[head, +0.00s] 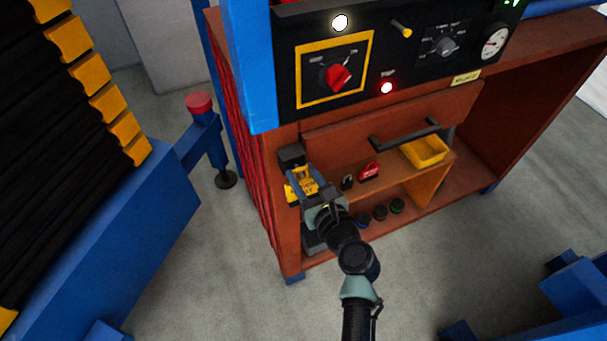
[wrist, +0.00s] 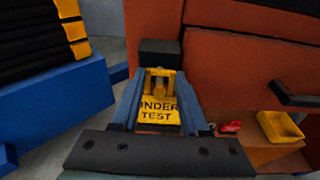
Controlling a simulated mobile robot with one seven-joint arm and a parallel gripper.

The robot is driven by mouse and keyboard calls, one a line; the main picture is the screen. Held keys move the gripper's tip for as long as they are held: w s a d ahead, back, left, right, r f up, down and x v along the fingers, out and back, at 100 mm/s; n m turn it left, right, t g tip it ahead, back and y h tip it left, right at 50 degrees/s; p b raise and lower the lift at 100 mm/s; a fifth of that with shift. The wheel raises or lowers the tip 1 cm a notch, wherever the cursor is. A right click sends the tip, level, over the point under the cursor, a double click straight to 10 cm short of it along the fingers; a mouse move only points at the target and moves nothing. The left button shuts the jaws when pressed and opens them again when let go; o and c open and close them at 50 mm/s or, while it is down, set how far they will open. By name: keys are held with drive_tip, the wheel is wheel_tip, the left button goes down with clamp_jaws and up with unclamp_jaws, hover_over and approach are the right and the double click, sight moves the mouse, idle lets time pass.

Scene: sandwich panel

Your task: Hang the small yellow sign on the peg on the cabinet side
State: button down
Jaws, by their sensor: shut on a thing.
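The small yellow sign (head: 303,184), lettered "UNDER TEST", is at the left end of the open shelf bay of the red-brown cabinet. It also shows in the wrist view (wrist: 157,112), between the two fingers of my gripper (wrist: 160,88). My gripper (head: 301,180) is shut on the sign. A dark block (wrist: 160,52) stands just behind the sign. I cannot tell whether the sign touches the block or the shelf. I cannot make out a peg on the cabinet's side.
The shelf holds a red item (head: 369,171), a small padlock-like item (head: 347,182) and a yellow bin (head: 425,150). Dark round items (head: 380,212) sit below. A drawer handle (head: 404,134) juts out above. Blue machine frames stand left and lower right. Grey floor (head: 200,265) is open at left.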

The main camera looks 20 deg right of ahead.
drive_tip(key=shift+c, duration=1.7)
unclamp_jaws()
drive_tip(key=v, duration=1.3)
drive_tip(key=shift+r, duration=0.1)
